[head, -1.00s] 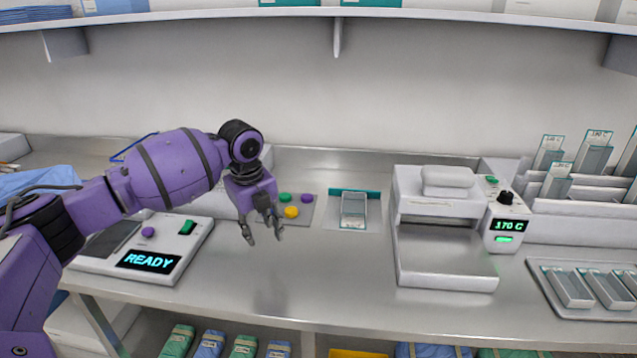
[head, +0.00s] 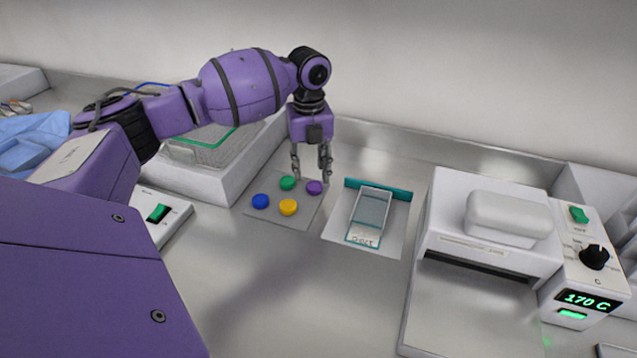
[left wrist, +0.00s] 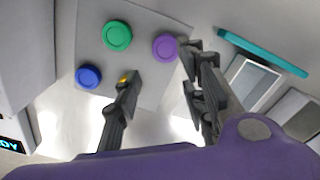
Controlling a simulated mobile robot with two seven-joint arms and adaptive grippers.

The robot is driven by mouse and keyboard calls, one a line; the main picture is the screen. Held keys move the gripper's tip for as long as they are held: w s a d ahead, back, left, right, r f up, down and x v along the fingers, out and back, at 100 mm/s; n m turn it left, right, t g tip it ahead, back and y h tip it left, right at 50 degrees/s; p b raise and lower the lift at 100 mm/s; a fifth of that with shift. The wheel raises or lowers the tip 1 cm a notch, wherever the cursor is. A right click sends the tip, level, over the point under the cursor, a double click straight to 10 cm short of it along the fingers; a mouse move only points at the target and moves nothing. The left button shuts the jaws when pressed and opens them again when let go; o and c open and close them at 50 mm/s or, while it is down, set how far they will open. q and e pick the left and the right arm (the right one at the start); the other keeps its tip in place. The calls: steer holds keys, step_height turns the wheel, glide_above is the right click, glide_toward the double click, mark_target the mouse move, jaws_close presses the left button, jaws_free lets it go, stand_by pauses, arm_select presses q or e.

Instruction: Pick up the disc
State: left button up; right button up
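Several coloured discs lie on a grey mat (head: 250,212): green (head: 287,183), purple (head: 314,187), yellow (head: 288,207) and blue (head: 261,201). My left gripper (head: 311,174) points down above the back right of the mat, fingers apart and empty, close to the purple and green discs. In the left wrist view, the fingers (left wrist: 160,75) are spread. The green (left wrist: 117,36), purple (left wrist: 165,47) and blue (left wrist: 88,76) discs show beyond them, the purple by the right fingertip. The yellow disc is mostly hidden behind the left finger there. My right gripper is not in view.
A glass slide holder with a teal edge (head: 362,185) lies right of the mat. A white heater unit (head: 463,208) reading 170 C stands further right. A white tray-like box (head: 205,182) stands left of the mat. The counter in front of the mat is clear.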

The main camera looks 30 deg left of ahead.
mark_target(310, 186)
arm_select(q)
steer(key=shift+a+f, duration=0.2)
steer(key=shift+f, duration=0.85)
steer(key=f, duration=0.1)
steer(key=w+f, duration=0.1)
steer(key=f, duration=0.1)
steer(key=shift+a+f, duration=0.2)
steer(key=shift+s+f, duration=0.1)
steer(key=shift+f, duration=0.05)
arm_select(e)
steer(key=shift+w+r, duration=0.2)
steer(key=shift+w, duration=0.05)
arm_select(q)
steer(key=c, duration=0.7)
steer(key=shift+c, duration=0.4)
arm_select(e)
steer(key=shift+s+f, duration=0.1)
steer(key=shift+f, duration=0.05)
